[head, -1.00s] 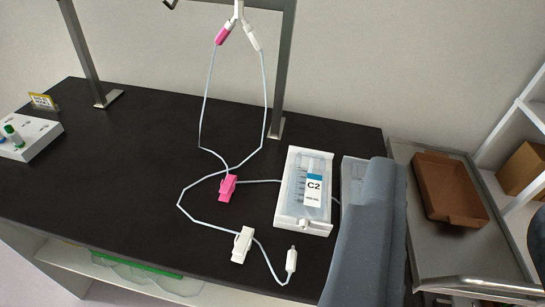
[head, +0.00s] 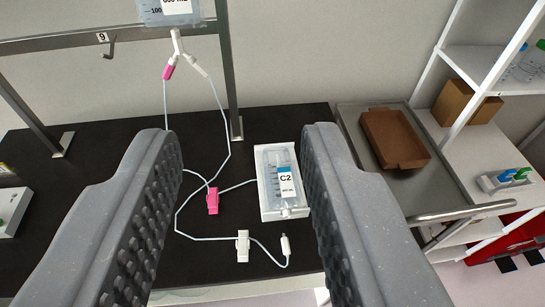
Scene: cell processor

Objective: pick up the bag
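A clear bag (head: 288,186) with a white and blue C2 label lies in a white tray (head: 268,212) on the black bench. A second bag (head: 167,10) hangs from the metal frame at the top, cut off by the picture edge. Thin tubing runs down from it to a pink clamp (head: 213,201) and a white clamp (head: 243,246) on the bench, and one branch reaches the C2 tray. My gripper (head: 242,150) is open and empty. Its two grey fingers frame the C2 bag and tubing, and both fingers stand nearer the camera than the bench.
A metal cart (head: 368,182) with a brown tray (head: 394,139) stands right of the bench. White shelves (head: 478,68) with a cardboard box (head: 466,103) are farther right. The metal frame (head: 225,70) rises behind the tubing. A white device (head: 12,208) sits at the left.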

